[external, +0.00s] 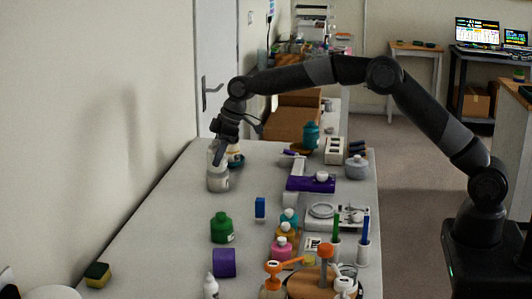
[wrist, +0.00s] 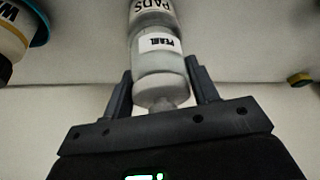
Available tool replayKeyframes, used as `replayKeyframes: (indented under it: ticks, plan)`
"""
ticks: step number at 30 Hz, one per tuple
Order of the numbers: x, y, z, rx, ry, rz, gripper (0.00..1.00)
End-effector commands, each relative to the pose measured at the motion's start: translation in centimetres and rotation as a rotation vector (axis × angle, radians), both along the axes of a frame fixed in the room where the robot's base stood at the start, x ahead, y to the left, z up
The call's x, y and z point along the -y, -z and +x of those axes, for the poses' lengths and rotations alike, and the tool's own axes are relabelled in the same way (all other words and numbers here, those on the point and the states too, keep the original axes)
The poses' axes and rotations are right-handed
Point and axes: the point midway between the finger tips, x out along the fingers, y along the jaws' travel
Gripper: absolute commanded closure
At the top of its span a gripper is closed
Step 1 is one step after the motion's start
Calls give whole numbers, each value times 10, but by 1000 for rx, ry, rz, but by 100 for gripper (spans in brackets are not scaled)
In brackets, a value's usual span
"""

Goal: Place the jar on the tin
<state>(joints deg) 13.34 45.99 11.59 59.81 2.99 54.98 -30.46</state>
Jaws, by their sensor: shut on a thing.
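My gripper (external: 217,153) points down at the far left of the table, and its fingers also show in the wrist view (wrist: 162,88). It is shut on a pale grey jar (wrist: 160,66) with a white label that seems to read "PEARL". The jar's narrower top (wrist: 162,104) faces my palm. A whitish tin (external: 217,181) marked "PADS" is directly below the jar, and its upper part shows beyond the jar in the wrist view (wrist: 151,14). The jar looks upright and in line with the tin. I cannot tell whether they touch.
A teal dish (external: 237,162) with a white container stands close on the right of the tin. The left of the table is mostly clear, beside the wall.

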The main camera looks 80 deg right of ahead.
Motion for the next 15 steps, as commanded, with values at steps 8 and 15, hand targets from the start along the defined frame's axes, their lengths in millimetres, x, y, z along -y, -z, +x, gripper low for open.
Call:
replayKeyframes:
  ticks: [8, 15]
  plan:
    - [0, 0, 0, 0, 0, 0, 25]
    - [0, 0, 0, 0, 0, 0, 24]
